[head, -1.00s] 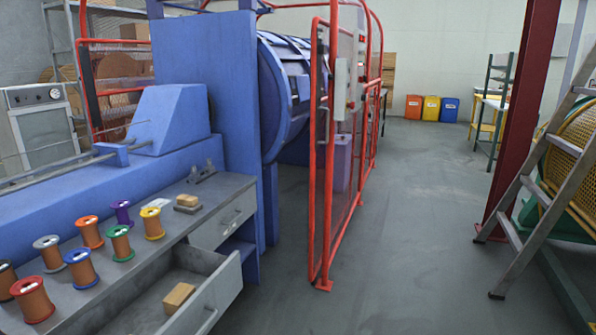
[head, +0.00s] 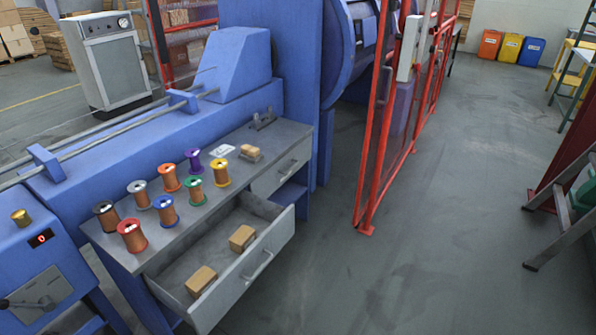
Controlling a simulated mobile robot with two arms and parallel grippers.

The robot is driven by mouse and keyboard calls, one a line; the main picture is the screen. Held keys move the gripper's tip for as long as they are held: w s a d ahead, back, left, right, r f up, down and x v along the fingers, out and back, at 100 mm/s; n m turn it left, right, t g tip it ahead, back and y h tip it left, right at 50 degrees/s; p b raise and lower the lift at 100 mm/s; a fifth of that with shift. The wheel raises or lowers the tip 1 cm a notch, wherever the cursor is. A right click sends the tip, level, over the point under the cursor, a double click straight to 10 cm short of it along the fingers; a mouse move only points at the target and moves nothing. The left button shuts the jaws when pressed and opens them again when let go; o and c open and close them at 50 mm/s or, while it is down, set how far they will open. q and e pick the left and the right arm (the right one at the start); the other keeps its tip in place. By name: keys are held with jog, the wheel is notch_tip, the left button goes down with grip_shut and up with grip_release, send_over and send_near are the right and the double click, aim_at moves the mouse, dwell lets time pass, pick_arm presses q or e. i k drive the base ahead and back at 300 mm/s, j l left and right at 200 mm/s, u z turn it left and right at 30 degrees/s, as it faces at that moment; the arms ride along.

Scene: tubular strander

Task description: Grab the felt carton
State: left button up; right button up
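I cannot read any label, so I cannot tell which one is the felt carton. Neither of my grippers is in view.
Several coloured spools, including a red one (head: 132,236), stand on the grey bench (head: 142,258). The blue machine (head: 235,60) is behind it. A red mesh guard (head: 385,130) stands right of the bench. A ladder (head: 565,215) is at far right. The floor (head: 400,270) between is clear.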

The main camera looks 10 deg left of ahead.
aim_at(199, 283)
jog(key=u, duration=1.15)
